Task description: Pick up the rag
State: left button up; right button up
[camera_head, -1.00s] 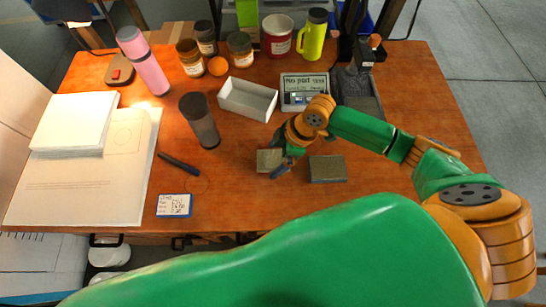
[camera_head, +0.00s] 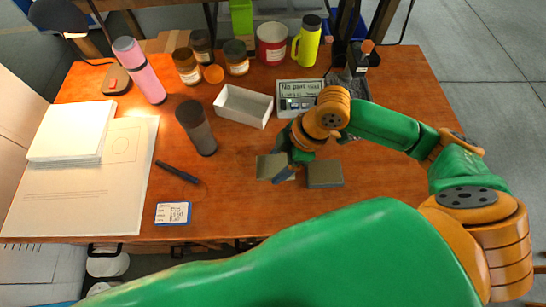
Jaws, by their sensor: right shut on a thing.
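My right gripper (camera_head: 285,167) is low over the middle of the table, seen from above and partly hidden by its own wrist. It is shut on a grey block (camera_head: 268,165), which shows on its left side. A second grey block (camera_head: 325,174) lies on the table just right of the gripper. A dark grey, crumpled-looking shape (camera_head: 354,84) lies behind the wrist at the back right; it may be the rag, but I cannot tell surely. No other cloth is plain to see. My left gripper is not in view.
An open white box (camera_head: 243,106) and a small display unit (camera_head: 299,98) stand behind the gripper. A dark cylinder (camera_head: 196,128), a pink bottle (camera_head: 139,70), jars and a yellow-green flask (camera_head: 308,42) stand left and behind. The table's right side is mostly clear.

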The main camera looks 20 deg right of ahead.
jog(key=s+r+p, duration=0.5)
jog(key=s+p, duration=0.3)
jog(key=s, duration=0.2)
jog(key=shift+s+r, duration=0.2)
jog(key=shift+r, duration=0.05)
jog(key=o, duration=0.7)
jog(key=shift+w, duration=0.1)
jog(key=shift+c, duration=0.2)
jog(key=c, duration=0.4)
